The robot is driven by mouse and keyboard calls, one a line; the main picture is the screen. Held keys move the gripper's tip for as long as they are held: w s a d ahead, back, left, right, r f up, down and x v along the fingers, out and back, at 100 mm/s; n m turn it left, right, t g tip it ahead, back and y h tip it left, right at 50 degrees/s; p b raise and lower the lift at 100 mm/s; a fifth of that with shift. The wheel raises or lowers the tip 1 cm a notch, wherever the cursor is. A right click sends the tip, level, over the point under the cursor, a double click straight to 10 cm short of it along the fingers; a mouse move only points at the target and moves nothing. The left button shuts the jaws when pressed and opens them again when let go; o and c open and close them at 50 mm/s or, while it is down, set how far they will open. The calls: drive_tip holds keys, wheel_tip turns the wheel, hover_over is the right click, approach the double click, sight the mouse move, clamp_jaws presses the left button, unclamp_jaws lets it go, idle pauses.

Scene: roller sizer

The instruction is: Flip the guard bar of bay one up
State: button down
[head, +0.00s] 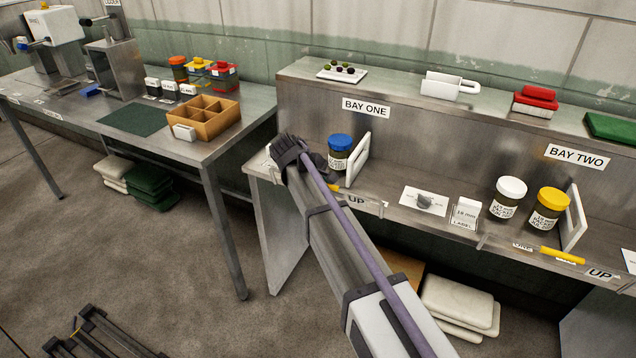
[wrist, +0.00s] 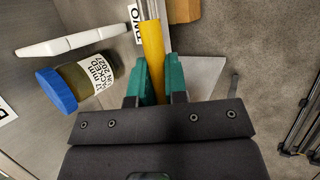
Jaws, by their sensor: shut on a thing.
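The guard bar of bay one has a yellow grip (wrist: 152,55) and a grey metal rod above it in the wrist view. My gripper (wrist: 154,80) has its green pads on both sides of the yellow grip and is shut on it. In the head view my gripper (head: 292,152) is at the left front of bay one. A bit of the yellow grip (head: 333,187) shows low at the shelf's front edge, beside the UP plate (head: 357,202). My gripper and arm hide most of the bar. The BAY ONE sign (head: 366,107) is on the back panel.
A blue-lidded jar (head: 340,152) and a white upright divider (head: 357,160) stand just behind my gripper; the jar (wrist: 75,88) is close on the left in the wrist view. Bay two's yellow-gripped bar (head: 562,256) lies low at right. A table with an orange divided tray (head: 205,115) is at left.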

drive_tip(key=shift+w+d+r, duration=0.1)
drive_tip(key=shift+w+d, duration=0.05)
drive_tip(key=shift+w, duration=0.25)
idle(0.3)
drive_tip(key=c, duration=1.2)
unclamp_jaws()
drive_tip(key=shift+o, duration=0.2)
drive_tip(key=p+v, duration=0.9)
drive_tip(key=v, duration=0.1)
drive_tip(key=shift+s+a+r, duration=0.15)
drive_tip(key=shift+a+r, duration=0.1)
drive_tip(key=shift+r, duration=0.05)
